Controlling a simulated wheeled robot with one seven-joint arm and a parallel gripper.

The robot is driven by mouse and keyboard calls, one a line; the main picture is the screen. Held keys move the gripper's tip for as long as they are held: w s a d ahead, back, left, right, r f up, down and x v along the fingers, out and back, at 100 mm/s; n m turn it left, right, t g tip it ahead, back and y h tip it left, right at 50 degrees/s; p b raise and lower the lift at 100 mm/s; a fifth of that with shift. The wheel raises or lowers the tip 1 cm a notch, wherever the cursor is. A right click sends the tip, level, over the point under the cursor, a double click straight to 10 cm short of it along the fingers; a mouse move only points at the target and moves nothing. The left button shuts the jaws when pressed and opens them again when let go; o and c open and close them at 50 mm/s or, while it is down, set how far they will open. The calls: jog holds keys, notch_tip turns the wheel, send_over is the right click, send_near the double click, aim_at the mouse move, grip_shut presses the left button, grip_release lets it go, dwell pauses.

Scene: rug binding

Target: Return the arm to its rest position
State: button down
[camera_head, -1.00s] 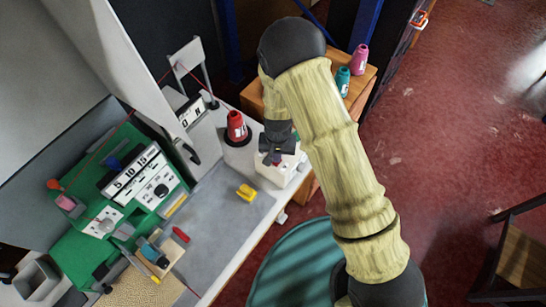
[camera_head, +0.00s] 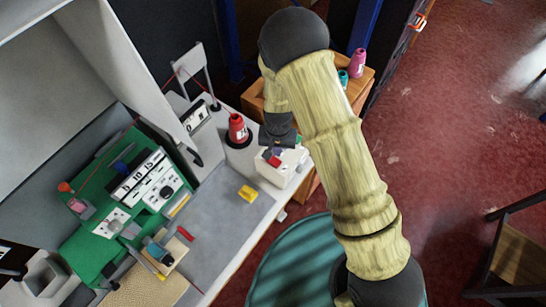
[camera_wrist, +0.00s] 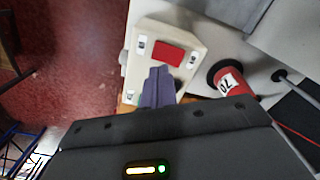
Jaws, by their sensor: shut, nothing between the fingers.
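My arm reaches from the bottom right of the head view up over the work table. My gripper (camera_head: 276,154) hangs above a white box with a red patch (camera_head: 284,167) at the table's right end. In the wrist view my gripper (camera_wrist: 159,75) shows its two purple-grey fingers together, shut and empty. The white box (camera_wrist: 139,78) lies beyond the fingertips there, with its red patch just past them. Whether the fingers touch the box cannot be told.
A red thread cone (camera_head: 237,128) stands close left of my gripper. A green machine (camera_head: 95,245) and a yellow item (camera_head: 247,193) are on the table (camera_head: 215,225). Teal (camera_head: 343,78) and pink (camera_head: 357,62) cones stand on a wooden cabinet behind my arm. Red floor is open at right.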

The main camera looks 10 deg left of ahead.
jog(key=shift+r, duration=0.6)
jog(key=w+d+r+t+b, duration=0.1)
jog(key=d+r+b, duration=0.2)
jog(key=d+r, duration=0.85)
jog(key=s+d+r+b, duration=0.1)
jog(key=s+d+r, duration=0.2)
jog(key=d, duration=0.4)
jog(key=s+d+r+m+t+b, duration=0.1)
jog(key=s+d+r+b, duration=0.1)
jog(key=s+d, duration=0.3)
jog(key=shift+d+r+t+b, duration=0.3)
jog(key=shift+d+r, duration=0.35)
jog(key=shift+d, duration=0.45)
